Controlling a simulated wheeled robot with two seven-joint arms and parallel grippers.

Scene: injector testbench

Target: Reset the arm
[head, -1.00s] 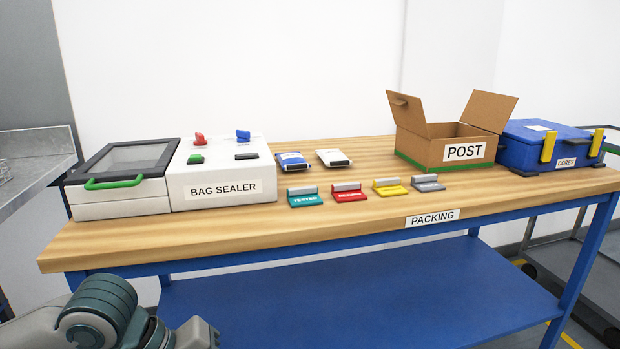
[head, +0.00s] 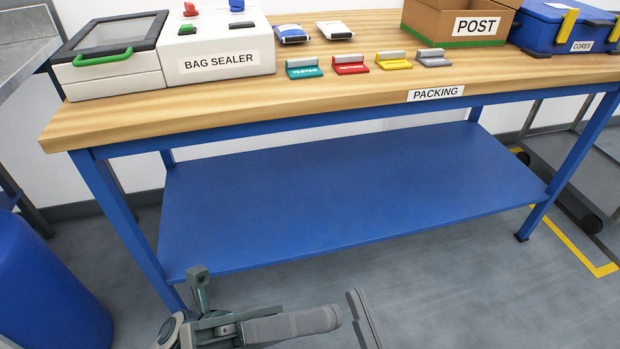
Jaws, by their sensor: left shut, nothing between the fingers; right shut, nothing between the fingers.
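The task's object is my own arm. Grey and dark-green parts of my arms and grippers (head: 215,322) show low in the head view, in front of the packing bench and its lower shelf. A short upright piece with a block on top stands at the left of them, and a rounded grey link points right. A slim grey bar lies to the right of that link. My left gripper is the lower one. Both grippers are shut and hold nothing. The frame's lower edge cuts off much of both arms.
The packing bench (head: 310,110) has a blue lower shelf (head: 350,195). A blue bin (head: 50,285) stands at left. The lower shelf is empty.

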